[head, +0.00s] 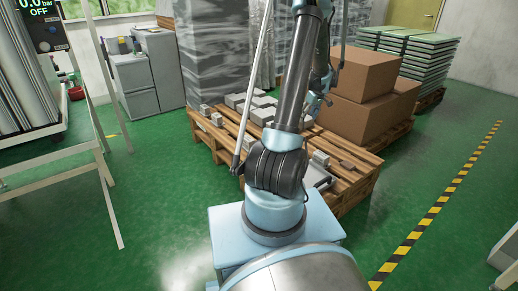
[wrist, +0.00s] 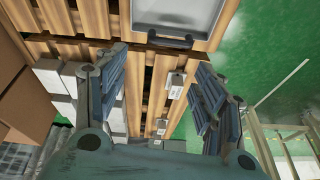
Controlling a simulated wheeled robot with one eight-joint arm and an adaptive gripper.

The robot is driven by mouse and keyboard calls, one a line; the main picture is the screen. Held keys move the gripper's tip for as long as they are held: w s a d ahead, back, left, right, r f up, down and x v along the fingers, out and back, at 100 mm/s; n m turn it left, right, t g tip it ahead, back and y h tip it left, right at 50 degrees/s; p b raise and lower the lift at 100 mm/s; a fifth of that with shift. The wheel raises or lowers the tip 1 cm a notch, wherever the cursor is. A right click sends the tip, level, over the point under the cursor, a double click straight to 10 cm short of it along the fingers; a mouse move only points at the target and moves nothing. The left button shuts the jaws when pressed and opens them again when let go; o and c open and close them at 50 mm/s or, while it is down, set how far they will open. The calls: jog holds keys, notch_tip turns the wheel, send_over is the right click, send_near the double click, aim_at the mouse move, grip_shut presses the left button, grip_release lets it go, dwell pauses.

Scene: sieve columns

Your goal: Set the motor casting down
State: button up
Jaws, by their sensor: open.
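I cannot tell for sure which piece is the motor casting. Several grey block-like pieces (head: 235,100) lie on the wooden pallet (head: 345,190) in the head view. In the wrist view, pale grey blocks (wrist: 58,85) sit on the slats at left, and two small labelled pieces (wrist: 175,85) lie near the middle. My gripper (wrist: 160,62) is open, its fingers apart and nothing held between them. It is above the pallet. In the head view my arm hides part of the pallet and its load.
A grey tray with a dark handle (wrist: 185,15) lies at the pallet's edge. Wrapped stacks (head: 215,50) are behind. A white frame (head: 85,165) stands at left.

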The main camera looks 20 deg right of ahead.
jog(key=s+a+r, duration=0.5)
jog(key=a, duration=0.3)
jog(key=s+a+r+m, duration=0.1)
jog(key=s+a+r, duration=0.35)
jog(key=a, duration=0.35)
jog(key=s+a+r, duration=0.5)
jog(key=a+r, duration=0.1)
jog(key=a, duration=0.2)
jog(key=s+a+f, duration=0.1)
jog(key=s+a, duration=0.3)
jog(key=s, duration=0.4)
jog(key=s+a+f+m+h, duration=0.1)
jog(key=s+a, duration=0.3)
jog(key=s, duration=0.4)
jog(key=s+a+f+m+g, duration=0.1)
jog(key=s+a+f, duration=0.2)
jog(key=s, duration=0.5)
jog(key=shift+a+f+h, duration=0.15)
jog(key=shift+a+h, duration=0.15)
jog(key=shift+a, duration=0.35)
